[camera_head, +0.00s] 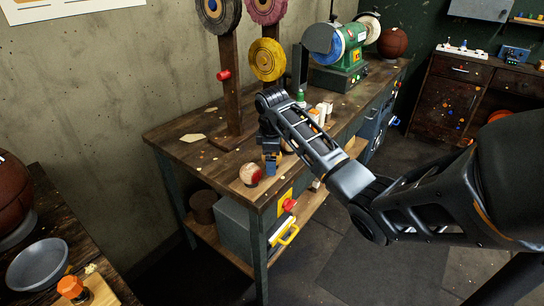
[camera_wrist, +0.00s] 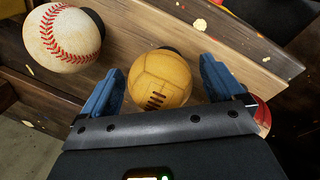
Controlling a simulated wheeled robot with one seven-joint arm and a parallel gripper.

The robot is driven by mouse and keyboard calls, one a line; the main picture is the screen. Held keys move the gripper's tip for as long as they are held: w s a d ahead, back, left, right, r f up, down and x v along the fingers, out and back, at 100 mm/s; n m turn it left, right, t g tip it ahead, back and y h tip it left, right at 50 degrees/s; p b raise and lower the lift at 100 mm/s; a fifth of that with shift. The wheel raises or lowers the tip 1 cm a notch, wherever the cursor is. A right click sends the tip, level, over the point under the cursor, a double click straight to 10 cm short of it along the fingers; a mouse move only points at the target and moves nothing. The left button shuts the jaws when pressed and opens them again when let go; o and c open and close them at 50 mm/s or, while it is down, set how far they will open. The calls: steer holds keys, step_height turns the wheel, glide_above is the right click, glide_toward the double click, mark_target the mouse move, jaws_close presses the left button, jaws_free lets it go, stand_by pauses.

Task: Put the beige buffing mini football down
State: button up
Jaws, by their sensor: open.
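The beige mini football (camera_wrist: 160,76), with dark lacing, appears to rest on the wooden workbench top (camera_wrist: 225,45) in the wrist view. My gripper (camera_wrist: 159,68) is open, with one blue finger on each side of the ball and a small gap at both sides. In the head view, my gripper (camera_head: 271,162) points down low over the front part of the workbench (camera_head: 205,155).
A white baseball with red stitching (camera_wrist: 62,38) lies left of the football in the wrist view. A red ball (camera_wrist: 262,116) is partly hidden behind my right finger. A red-and-beige ball (camera_head: 250,174) sits near the bench's front edge.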

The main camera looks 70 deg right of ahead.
steer(key=r, duration=0.3)
steer(key=a+r, duration=0.1)
steer(key=r, duration=0.3)
steer(key=r+p, duration=0.1)
steer(key=r, duration=0.3)
steer(key=shift+s+a, duration=0.35)
steer(key=shift+s+a+r+p, duration=0.1)
steer(key=shift+a+r+p, duration=0.05)
steer(key=shift+r+p, duration=0.5)
